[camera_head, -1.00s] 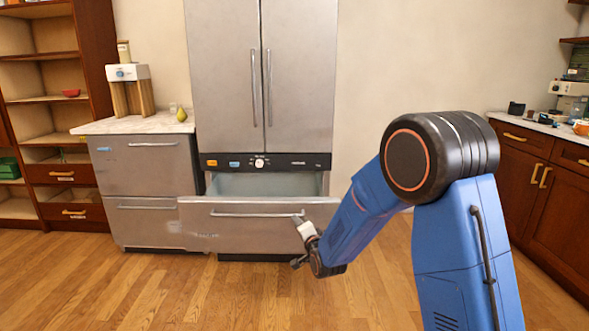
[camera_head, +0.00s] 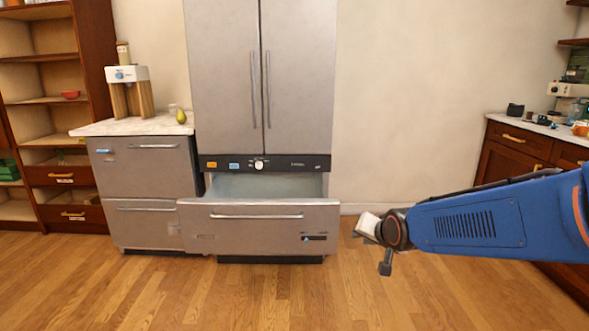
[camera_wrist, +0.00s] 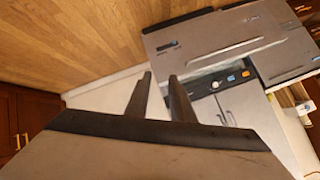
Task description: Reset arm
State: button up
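My arm stretches in from the right in the head view. My gripper (camera_head: 372,248) is to the right of the open fridge drawer and apart from it, above the wooden floor. In the wrist view my gripper (camera_wrist: 159,76) shows two dark fingers with a gap between them and nothing held. The stainless fridge (camera_head: 230,70) stands at the back with its upper doors shut. Its bottom drawer (camera_head: 262,231) is pulled out and its visible inside looks empty. The drawer also shows, turned, in the wrist view (camera_wrist: 230,38).
A grey two-drawer unit (camera_head: 150,184) with a pale countertop stands left of the fridge, with a pear (camera_head: 181,116) on top. Brown shelves (camera_head: 40,57) are at far left. A wooden counter (camera_head: 500,158) is at right. The floor in front is clear.

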jog(key=s+d+n+g+h, duration=0.1)
jog(key=s+d, duration=0.3)
jog(key=s, duration=1.2)
jog(key=s+d+f+n+g, duration=0.1)
jog(key=s+d+n+g, duration=0.2)
jog(key=s, duration=1.3)
jog(key=d+g, duration=0.1)
jog(key=d, duration=0.1)
jog(key=shift+d+f+n+h, duration=0.25)
jog(key=shift+d+n+h, duration=0.05)
jog(key=shift+h, duration=0.1)
